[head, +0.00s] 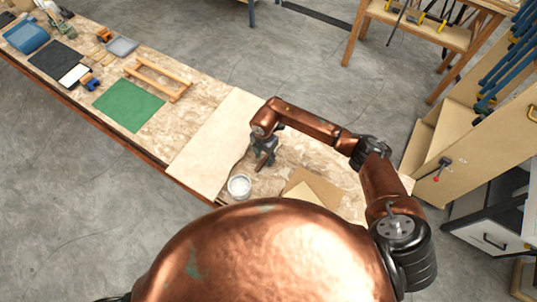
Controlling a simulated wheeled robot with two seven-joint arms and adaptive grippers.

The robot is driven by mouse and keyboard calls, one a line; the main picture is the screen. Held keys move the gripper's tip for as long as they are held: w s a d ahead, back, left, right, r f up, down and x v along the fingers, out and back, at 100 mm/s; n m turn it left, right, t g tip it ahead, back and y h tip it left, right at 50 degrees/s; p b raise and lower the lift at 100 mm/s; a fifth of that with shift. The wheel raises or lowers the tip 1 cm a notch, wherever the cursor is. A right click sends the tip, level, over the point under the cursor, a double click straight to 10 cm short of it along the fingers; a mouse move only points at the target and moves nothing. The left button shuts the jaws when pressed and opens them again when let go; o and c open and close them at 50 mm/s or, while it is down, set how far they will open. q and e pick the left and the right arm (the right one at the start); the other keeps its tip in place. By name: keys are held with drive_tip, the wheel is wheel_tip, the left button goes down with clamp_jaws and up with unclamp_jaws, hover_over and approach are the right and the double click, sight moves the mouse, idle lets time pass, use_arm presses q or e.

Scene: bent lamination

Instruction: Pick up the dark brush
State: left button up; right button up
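My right gripper (264,152) points down over the near part of the workbench, just right of a pale board and above right of a white round pot (239,186). A small dark, brownish shape (260,163) shows right at its fingertips. It may be the dark brush, but it is too small and too covered by the gripper to be sure. I cannot tell whether the fingers are shut on it or apart. My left gripper is not in view.
The workbench (192,103) holds a pale board (215,145), a green mat (128,104), a wooden frame (158,79) and tan sheets (313,188) at the near right. Tools crowd its far left end. A clamp rack (470,125) stands at the right.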

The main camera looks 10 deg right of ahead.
drive_tip(key=shift+f, duration=0.25)
clamp_jaws()
idle(0.3)
drive_tip(key=shift+r, duration=0.1)
